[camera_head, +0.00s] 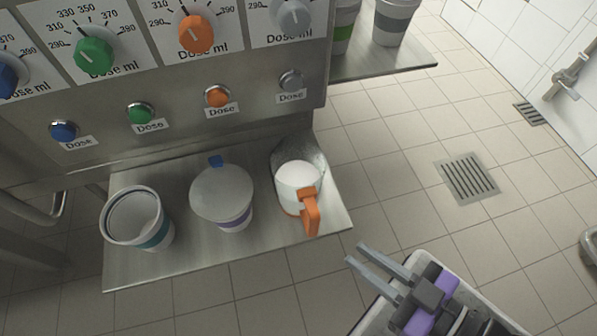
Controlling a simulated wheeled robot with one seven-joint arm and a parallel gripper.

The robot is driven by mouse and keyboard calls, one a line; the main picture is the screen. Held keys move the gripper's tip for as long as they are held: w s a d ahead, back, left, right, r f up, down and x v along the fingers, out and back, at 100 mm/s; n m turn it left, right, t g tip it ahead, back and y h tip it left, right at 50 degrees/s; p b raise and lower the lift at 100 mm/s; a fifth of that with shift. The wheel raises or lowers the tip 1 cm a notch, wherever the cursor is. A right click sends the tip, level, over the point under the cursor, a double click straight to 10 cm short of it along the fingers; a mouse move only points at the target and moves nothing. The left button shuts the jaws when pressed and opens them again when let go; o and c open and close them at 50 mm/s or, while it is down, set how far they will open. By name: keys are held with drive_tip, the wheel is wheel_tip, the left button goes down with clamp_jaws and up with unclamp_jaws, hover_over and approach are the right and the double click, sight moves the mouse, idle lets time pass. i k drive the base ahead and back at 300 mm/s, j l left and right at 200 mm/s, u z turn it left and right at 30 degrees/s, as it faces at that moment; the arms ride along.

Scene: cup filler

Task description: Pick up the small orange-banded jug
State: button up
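The small jug (287,197) with an orange band and orange handle (310,211) stands at the right end of the steel shelf (160,272). White contents show inside it, and its handle points toward the lower right. My gripper (358,256) is to the lower right of the jug, beyond the shelf's edge. Its two grey fingers are apart with nothing between them, and they point up and left toward the jug without touching it.
A lidded cup with a purple band (222,196) stands left of the jug. An open cup with a teal band (137,219) is farther left. The machine panel with dose knobs (196,34) rises behind. More cups (394,22) stand on another shelf at the upper right.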

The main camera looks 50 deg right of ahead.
sight(297, 165)
drive_tip(key=k+j+z, duration=0.1)
drive_tip(key=j, duration=0.35)
drive_tip(key=k+j+z, duration=0.1)
drive_tip(key=j, duration=0.3)
drive_tip(key=k+j+z, duration=0.1)
drive_tip(key=j, duration=0.35)
drive_tip(key=k+j, duration=0.3)
drive_tip(key=k+j+z, duration=0.15)
drive_tip(key=j, duration=0.35)
